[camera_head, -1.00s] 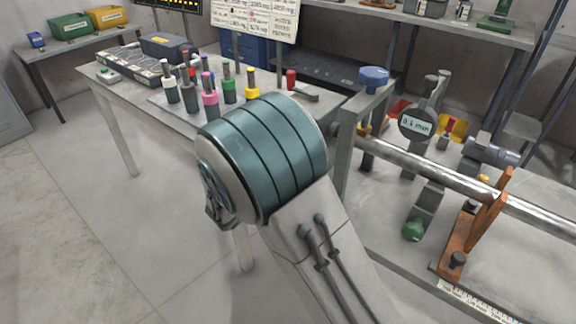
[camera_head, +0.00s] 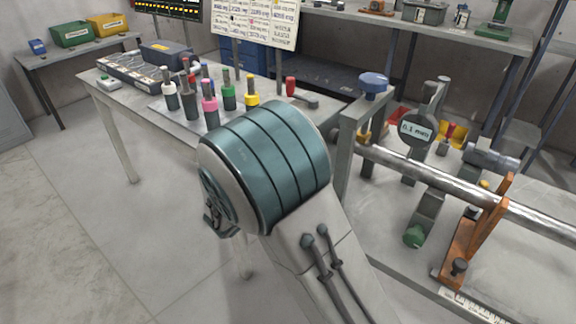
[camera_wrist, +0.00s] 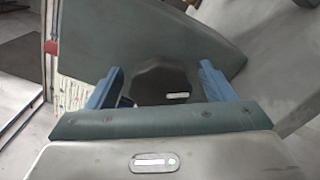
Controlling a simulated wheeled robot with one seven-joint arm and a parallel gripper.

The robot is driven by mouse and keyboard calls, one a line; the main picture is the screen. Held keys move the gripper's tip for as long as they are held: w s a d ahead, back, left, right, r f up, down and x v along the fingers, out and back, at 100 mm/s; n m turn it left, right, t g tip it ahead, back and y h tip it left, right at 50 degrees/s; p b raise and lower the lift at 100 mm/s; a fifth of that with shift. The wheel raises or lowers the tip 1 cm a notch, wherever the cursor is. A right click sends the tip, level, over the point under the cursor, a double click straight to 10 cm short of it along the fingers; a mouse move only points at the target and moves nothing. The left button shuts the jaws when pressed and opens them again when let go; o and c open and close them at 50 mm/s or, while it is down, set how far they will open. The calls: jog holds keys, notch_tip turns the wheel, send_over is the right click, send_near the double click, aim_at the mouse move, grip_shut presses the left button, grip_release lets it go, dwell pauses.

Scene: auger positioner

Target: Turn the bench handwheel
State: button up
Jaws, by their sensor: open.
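No part is clearly marked as the bench handwheel. A round blue knob (camera_head: 373,80) tops a grey post beside the long metal bar in the head view, and a green knob (camera_head: 414,236) sits low under the dial stand. In the wrist view my gripper (camera_wrist: 160,70) is open, its two blue fingers well apart. A dark, many-sided part (camera_wrist: 162,82) with a pale slot shows between them; I cannot tell what it is. In the head view my large teal arm link hides most of what lies behind it, and the gripper cannot be made out clearly.
A metal bar (camera_head: 430,176) runs across the right bench past a dial reading 0.1 mm (camera_head: 417,131) and an orange bracket (camera_head: 477,235). Several coloured-collar tools stand on the left table (camera_head: 139,101). A red-handled lever (camera_head: 290,87) lies near the post. The floor at left is clear.

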jog(key=v, duration=1.3)
jog(key=shift+s+a, duration=0.2)
jog(key=shift+d, duration=0.1)
jog(key=s+d+r+m+g+p, duration=0.2)
jog(key=d+r+m+g+p, duration=0.15)
jog(key=d+g, duration=0.4)
jog(key=s+d+r+m+g+p, duration=0.3)
jog(key=d+m+g, duration=0.1)
jog(key=d, duration=0.7)
jog(key=s+d+r+m+y+p, duration=0.5)
jog(key=s+r+m+y+p, duration=0.3)
jog(key=s+r+m+y, duration=0.1)
jog(key=shift+r+y+p, duration=0.3)
jog(key=shift+r+y, duration=0.3)
jog(key=shift+y, duration=0.4)
jog(key=shift+s, duration=0.1)
